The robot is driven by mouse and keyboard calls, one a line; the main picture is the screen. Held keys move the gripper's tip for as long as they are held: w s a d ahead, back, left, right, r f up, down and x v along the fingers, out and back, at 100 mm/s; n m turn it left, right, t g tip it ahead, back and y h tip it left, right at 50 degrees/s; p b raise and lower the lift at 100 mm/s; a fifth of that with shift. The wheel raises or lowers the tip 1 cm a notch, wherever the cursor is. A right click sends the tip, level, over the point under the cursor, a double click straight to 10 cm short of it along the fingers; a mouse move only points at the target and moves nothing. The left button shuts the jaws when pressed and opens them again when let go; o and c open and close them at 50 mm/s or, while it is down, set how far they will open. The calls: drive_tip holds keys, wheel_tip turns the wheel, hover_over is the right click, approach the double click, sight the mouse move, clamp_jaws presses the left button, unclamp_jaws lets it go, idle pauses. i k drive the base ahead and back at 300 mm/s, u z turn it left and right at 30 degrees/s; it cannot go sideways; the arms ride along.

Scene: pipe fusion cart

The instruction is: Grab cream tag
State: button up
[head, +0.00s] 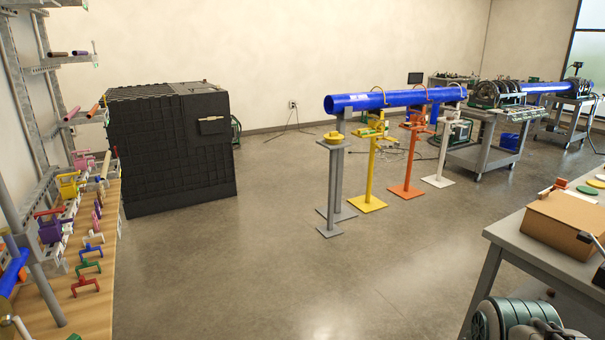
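No tag can be clearly made out as cream at this size. Several small flat pieces lie on the grey bench at the right edge, behind the cardboard box: a green one (587,190), an orange one (580,198) and a pale one (597,183). I cannot tell whether the pale one is the cream tag. My gripper is not in view.
The cardboard box (567,222) stands on the grey bench (508,228). A black crate (170,150) stands left of centre. A wooden shelf (97,315) with coloured clamps is at left. Pipe stands (407,160) hold a blue pipe (395,98). The middle floor is clear.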

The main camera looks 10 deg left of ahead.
sight(102, 189)
drive_tip(key=u, duration=0.25)
drive_tip(key=i, duration=1.7)
drive_tip(key=u, duration=0.45)
drive_tip(key=i, duration=1.7)
drive_tip(key=u, duration=0.25)
drive_tip(key=i, duration=1.55)
drive_tip(key=u, duration=0.5)
drive_tip(key=i, duration=1.55)
drive_tip(key=u, duration=1.2)
drive_tip(key=i, duration=0.95)
drive_tip(key=u, duration=1.75)
drive_tip(key=i, duration=0.85)
drive_tip(key=u, duration=0.6)
